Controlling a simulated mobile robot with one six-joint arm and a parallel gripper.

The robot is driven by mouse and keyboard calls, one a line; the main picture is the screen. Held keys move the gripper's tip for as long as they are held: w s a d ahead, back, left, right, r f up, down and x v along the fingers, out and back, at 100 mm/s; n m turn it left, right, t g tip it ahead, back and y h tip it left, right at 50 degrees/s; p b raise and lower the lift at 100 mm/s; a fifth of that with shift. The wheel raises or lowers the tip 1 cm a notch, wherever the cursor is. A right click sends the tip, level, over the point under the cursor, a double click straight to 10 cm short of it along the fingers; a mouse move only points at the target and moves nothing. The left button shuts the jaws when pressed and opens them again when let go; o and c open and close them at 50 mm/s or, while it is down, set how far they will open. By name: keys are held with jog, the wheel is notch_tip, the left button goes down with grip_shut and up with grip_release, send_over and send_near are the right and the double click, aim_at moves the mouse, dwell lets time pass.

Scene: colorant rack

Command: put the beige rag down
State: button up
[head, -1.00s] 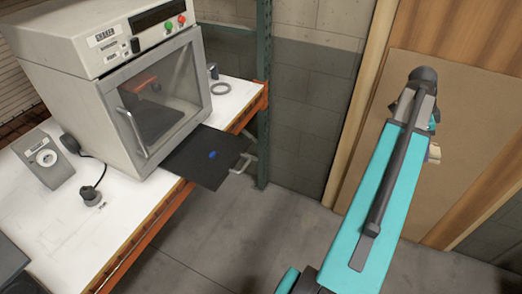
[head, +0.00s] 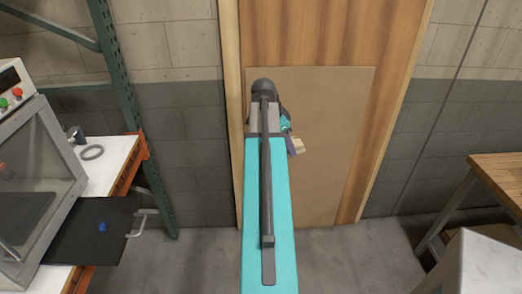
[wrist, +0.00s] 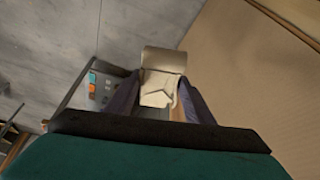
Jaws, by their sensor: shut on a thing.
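My gripper (wrist: 158,100) is shut on the beige rag (wrist: 162,62), which sticks out past the two dark fingers in the wrist view. In the head view, a small pale bit of the rag (head: 297,146) shows to the right of the arm's far end. The gripper there is mostly hidden behind the arm. The rag is held in the air in front of the door with a tan panel (head: 330,140), with the grey floor below. I cannot tell whether it touches the panel.
A wooden table (head: 505,172) and a pale surface (head: 485,265) are at right.

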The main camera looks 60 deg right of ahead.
jog(key=w+a+n+t+b, duration=0.2)
jog(key=w+a+n+t, duration=0.3)
jog(key=w+a+n, duration=1.45)
jog(key=w+a+n+y, duration=0.1)
jog(key=w+a, duration=0.5)
jog(key=a, duration=0.7)
jog(key=w+a+r+n+t+y+b, duration=0.1)
jog(key=w+a+n, duration=0.2)
jog(key=a, duration=1)
jog(key=w+a+r+n+t+y+b, duration=0.1)
jog(key=w+a+n, duration=0.1)
jog(key=w+a, duration=0.6)
jog(key=a, duration=0.4)
jog(key=shift+w+a+y, duration=0.3)
jog(key=shift+w+a, duration=0.05)
jog(key=shift+a, duration=0.05)
jog(key=shift+s, duration=0.1)
